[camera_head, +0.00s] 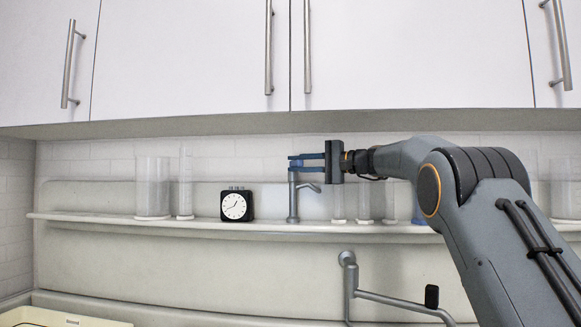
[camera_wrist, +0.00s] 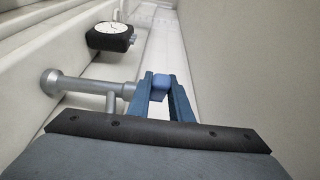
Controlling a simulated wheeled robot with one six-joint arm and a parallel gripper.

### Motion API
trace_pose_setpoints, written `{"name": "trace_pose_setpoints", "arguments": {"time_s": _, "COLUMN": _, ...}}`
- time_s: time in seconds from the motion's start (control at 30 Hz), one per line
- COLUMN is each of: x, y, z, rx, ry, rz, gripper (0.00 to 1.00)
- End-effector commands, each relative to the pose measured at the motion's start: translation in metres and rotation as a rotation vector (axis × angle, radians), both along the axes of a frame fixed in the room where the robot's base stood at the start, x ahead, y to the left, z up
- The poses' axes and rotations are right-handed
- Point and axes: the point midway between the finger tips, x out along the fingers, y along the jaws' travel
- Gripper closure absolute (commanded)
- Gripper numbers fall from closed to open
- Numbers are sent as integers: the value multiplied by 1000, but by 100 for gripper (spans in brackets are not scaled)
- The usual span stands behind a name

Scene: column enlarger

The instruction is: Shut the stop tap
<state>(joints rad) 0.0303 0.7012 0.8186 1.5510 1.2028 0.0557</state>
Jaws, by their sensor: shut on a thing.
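The stop tap (camera_head: 293,197) is a slim grey metal post with a short spout, standing on the shelf. It also shows in the wrist view as a grey pipe (camera_wrist: 88,84) on a round flange. A small blue handle (camera_wrist: 162,81) is at its upper end. My gripper (camera_head: 297,161) reaches in from the right at the top of the tap. In the wrist view its blue fingers (camera_wrist: 160,94) are shut on the blue handle, one on each side. Which way the handle is turned cannot be told, since the fingers partly cover it.
A black clock (camera_head: 235,204) stands left of the tap on the shelf (camera_head: 110,219). Clear cylinders (camera_head: 152,186) stand further left, and several more vessels (camera_head: 363,206) stand to the right. White cupboards (camera_head: 190,55) hang above. A larger grey faucet (camera_head: 349,280) is below the shelf.

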Motion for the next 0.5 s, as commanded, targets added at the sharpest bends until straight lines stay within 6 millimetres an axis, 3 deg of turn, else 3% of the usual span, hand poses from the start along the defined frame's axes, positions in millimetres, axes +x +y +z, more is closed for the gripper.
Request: {"name": "trace_pose_setpoints", "arguments": {"time_s": 0.5, "x": -1, "y": -3, "z": 4, "rx": 3, "ry": -6, "rz": 54, "gripper": 100}}
